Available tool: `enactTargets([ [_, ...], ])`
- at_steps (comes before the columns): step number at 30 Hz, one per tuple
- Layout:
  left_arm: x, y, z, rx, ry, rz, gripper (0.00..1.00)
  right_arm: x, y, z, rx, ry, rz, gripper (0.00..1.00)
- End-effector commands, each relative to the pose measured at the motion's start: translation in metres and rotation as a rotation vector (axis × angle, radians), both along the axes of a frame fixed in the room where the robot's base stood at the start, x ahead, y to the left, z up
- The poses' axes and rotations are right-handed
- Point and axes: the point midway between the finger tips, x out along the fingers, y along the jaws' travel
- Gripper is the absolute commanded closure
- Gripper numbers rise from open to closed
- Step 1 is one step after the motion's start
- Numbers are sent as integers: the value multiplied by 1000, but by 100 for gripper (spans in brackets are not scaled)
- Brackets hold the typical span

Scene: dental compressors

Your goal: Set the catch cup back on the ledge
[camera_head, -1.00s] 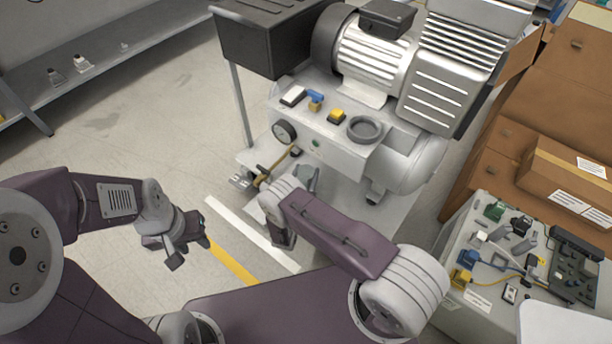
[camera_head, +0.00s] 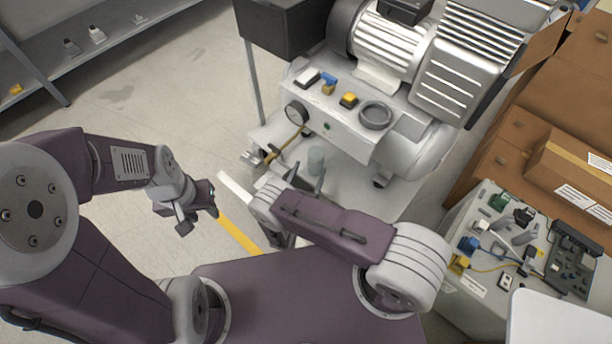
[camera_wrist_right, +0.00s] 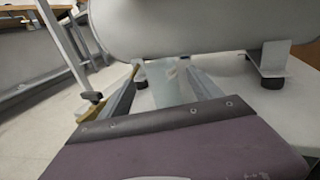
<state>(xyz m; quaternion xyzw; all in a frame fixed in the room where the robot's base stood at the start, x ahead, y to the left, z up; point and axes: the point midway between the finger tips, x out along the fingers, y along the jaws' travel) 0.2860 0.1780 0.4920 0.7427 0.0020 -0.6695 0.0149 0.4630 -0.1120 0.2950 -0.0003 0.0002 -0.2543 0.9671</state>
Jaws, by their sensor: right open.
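The catch cup appears to be the small, pale, translucent cup (camera_head: 316,160) upright on the white lower ledge (camera_head: 368,205) of the compressor. In the right wrist view the cup (camera_wrist_right: 176,82) shows between the two fingers, towards their tips, with its lower part hidden by my gripper's body. My right gripper (camera_head: 297,180) is open around or just short of the cup; I see no clear contact. My left gripper (camera_head: 198,216) hangs over the floor at the left, its fingers apart and empty.
The compressor's tank (camera_head: 415,145) and front panel with a gauge (camera_head: 297,112) rise close behind the cup. A brass valve with a yellow hose (camera_head: 272,155) is to its left. A parts-covered box (camera_head: 470,295) and cartons (camera_head: 570,175) stand right.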

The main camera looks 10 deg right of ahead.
Motion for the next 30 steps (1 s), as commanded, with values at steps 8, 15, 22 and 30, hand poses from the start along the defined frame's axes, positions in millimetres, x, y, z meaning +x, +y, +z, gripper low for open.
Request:
enactTargets([
  [8, 0, 0, 12, 0, 0, 0, 64, -34, 19, 1, 1, 0, 1, 26],
  [15, 0, 0, 11, 0, 0, 0, 64, -33, 5, 12, 38, 11, -103, 26],
  [22, 0, 0, 11, 0, 0, 0, 64, -74, -90, 83, 412, 78, -812, 26],
  [30, 0, 0, 11, 0, 0, 0, 64, -168, -98, 141, 1134, -33, -1520, 26],
])
